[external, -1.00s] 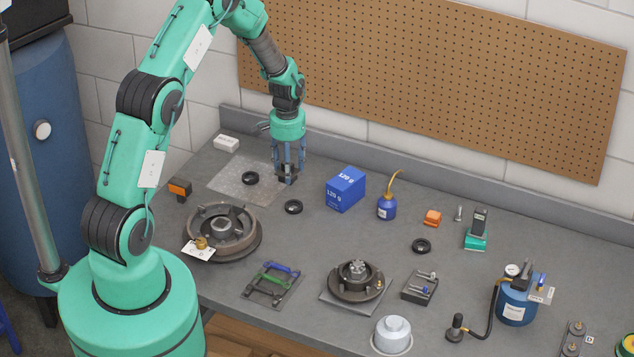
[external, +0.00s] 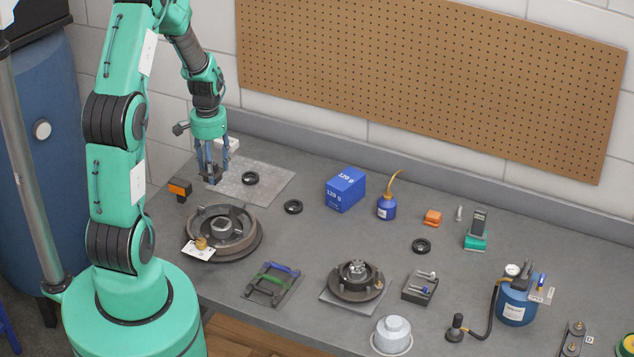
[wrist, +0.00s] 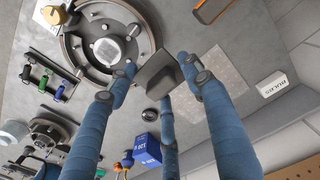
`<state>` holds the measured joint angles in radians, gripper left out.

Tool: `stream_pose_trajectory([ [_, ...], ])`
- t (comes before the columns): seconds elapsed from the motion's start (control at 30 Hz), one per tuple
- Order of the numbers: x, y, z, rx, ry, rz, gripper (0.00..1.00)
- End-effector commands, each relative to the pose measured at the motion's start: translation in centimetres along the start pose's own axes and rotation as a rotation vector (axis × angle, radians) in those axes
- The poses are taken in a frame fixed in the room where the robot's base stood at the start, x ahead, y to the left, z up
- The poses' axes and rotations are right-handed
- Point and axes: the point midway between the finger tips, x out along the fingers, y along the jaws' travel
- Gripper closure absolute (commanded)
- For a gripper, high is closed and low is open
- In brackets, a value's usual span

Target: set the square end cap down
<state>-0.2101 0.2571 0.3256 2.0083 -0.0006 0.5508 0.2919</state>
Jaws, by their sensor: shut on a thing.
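The square end cap (wrist: 155,70) is a dark, flat piece between my fingertips in the wrist view. My gripper (wrist: 165,76) has blue fingers and is shut on it. In the external view my gripper (external: 211,177) points down at the left side of a thin clear sheet (external: 272,190) on the bench. The cap (external: 213,181) shows there only as a small dark shape, partly hidden by the fingers. I cannot tell whether it touches the surface.
A black ring (external: 250,178) lies on the sheet, another (external: 293,207) just off it. A white box (external: 228,144) is behind my gripper, an orange-and-black item (external: 180,189) to its left. A large round drum (external: 222,232) stands in front. A blue box (external: 345,188) stands right.

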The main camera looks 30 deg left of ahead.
Motion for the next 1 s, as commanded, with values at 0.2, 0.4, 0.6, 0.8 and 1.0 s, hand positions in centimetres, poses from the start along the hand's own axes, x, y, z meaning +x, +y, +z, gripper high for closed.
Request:
stream_pose_trajectory([
  [0.2, -0.1, -2.6, 5.7, -0.009, 0.002, -0.001, 0.78],
  [0.4, 0.1, -4.1, 10.9, -0.014, 0.002, -0.001, 0.78],
  [0.6, 0.6, -5.0, 16.2, -0.019, 0.001, 0.000, 0.78],
  [0.8, 1.3, -5.2, 21.3, -0.024, 0.001, 0.000, 0.78],
  [1.0, 1.9, -4.9, 25.0, -0.025, 0.000, 0.000, 0.78],
])
